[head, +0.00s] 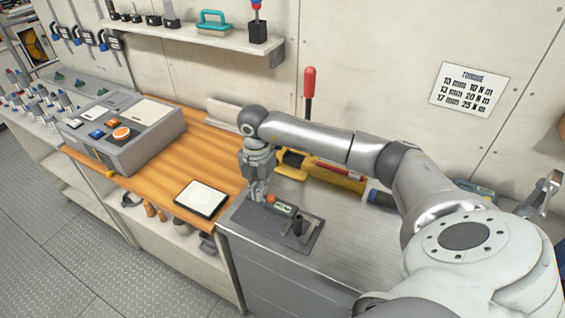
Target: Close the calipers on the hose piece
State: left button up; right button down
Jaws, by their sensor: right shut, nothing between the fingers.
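A dark mat (252,222) lies on the grey bench near its front edge. On it is a small device with a pale display, which looks like the calipers (286,209). A small red-orange knob (271,199) shows at its left end. A short black upright piece, which looks like the hose piece (298,226), stands to the right of the display. I cannot tell whether the caliper jaws touch it. My right gripper (260,197) points down, shut and empty, just left of the red-orange knob. Contact with the knob is unclear. My left gripper is out of view.
A white-topped square pad (202,198) lies on the wooden bench left of the mat. A grey control box (122,134) stands farther left. A yellow tool (340,178) lies behind my right arm. A red-handled lever (309,85) rises behind. A shelf (190,36) hangs above.

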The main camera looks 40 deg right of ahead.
aim_at(269, 195)
jog(key=shift+f, duration=0.15)
dwell(0.3)
jog(key=shift+f+b, duration=0.45)
jog(key=shift+f, duration=0.05)
jog(key=shift+s+d+p, duration=0.25)
jog(key=shift+s+d, duration=0.05)
jog(key=shift+s, duration=0.45)
jog(key=shift+s+d+p, duration=0.25)
jog(key=shift+s+d, duration=0.05)
jog(key=shift+s, duration=0.4)
dwell(0.8)
jog(key=shift+w, duration=0.2)
dwell(0.4)
jog(key=shift+w+a+b, duration=0.35)
jog(key=shift+w+a, duration=0.05)
jog(key=shift+w, duration=0.35)
notch_tip(269, 195, up, 8)
jog(key=p, duration=0.5)
dwell(0.4)
